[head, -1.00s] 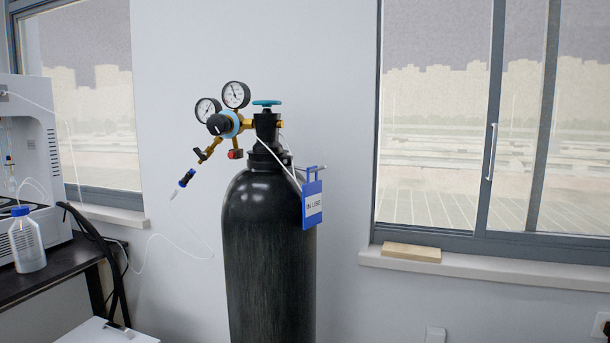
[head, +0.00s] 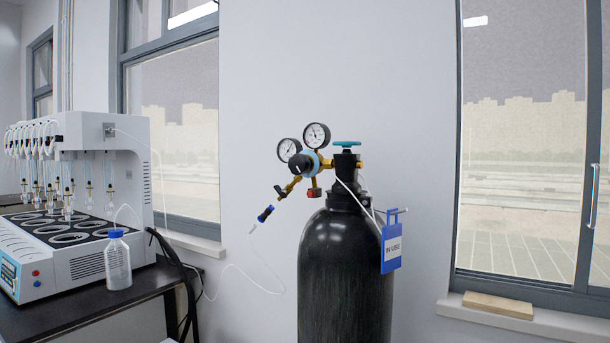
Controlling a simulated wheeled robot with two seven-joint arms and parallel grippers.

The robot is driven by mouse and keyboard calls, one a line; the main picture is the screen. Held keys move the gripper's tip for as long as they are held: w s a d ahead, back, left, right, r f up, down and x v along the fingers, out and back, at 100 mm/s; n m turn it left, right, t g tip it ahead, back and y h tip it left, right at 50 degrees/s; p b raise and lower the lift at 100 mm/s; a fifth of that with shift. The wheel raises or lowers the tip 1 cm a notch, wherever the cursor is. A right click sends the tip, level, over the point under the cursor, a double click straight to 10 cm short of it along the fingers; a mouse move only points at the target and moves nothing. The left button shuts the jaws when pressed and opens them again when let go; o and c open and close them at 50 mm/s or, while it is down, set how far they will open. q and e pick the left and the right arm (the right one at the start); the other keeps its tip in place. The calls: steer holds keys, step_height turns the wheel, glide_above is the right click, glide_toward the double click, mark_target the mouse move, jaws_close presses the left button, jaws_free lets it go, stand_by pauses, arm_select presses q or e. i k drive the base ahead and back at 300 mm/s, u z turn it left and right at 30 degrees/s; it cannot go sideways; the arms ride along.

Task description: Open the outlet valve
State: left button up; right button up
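A tall black gas cylinder (head: 345,270) stands upright against the wall, with a teal handwheel (head: 347,144) on top. A brass regulator (head: 325,164) with two round gauges (head: 317,136) is attached on its left side. A black knob with a light blue ring (head: 302,164) faces the front of the regulator. A brass outlet branch (head: 287,188) with a small dark lever slants down-left to a blue and black hose connector (head: 265,213). A red-capped fitting (head: 314,192) hangs below the regulator. Whether the outlet valve is open or shut cannot be told. Neither gripper is in view.
A blue "IN USE" tag (head: 391,248) hangs on the cylinder's right. A white multi-position distiller (head: 125,180) and a blue-capped bottle (head: 118,262) sit on a dark bench (head: 90,318) at left. A thin white tube (head: 262,270) hangs between bench and connector. A wooden block (head: 498,305) lies on the right windowsill.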

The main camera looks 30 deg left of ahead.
mark_target(281, 192)
steer(key=k, duration=0.5)
steer(key=u, duration=2)
steer(key=i, duration=1.35)
steer(key=z, duration=1.65)
